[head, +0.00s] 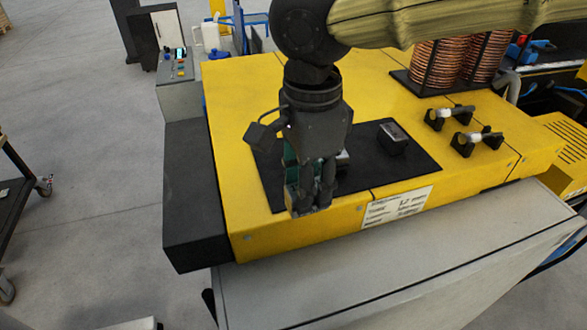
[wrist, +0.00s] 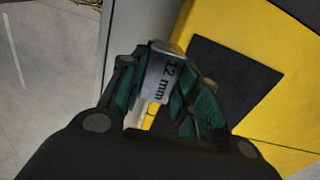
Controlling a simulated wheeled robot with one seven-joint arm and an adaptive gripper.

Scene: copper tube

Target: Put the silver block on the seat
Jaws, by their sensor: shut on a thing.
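The silver block (wrist: 158,78), marked "12 mm", sits between the green-padded fingers of my gripper (wrist: 160,100) in the wrist view. My gripper (head: 311,203) is shut on it. In the head view the gripper points down over the front left part of a black plate (head: 415,165) on a yellow machine; the fingers mostly hide the block there. A dark block-like piece with a grey top (head: 393,138) stands on the plate to the right of the gripper. A small light grey part (head: 343,160) shows just behind the fingers, partly hidden. I cannot tell which part is the seat.
The yellow machine top (head: 235,100) is clear left of the plate. Two black clamp-like fittings (head: 477,140) stand to the right, and copper coils (head: 435,65) behind. A white label (head: 398,207) is on the front face. A grey surface (head: 400,265) lies in front.

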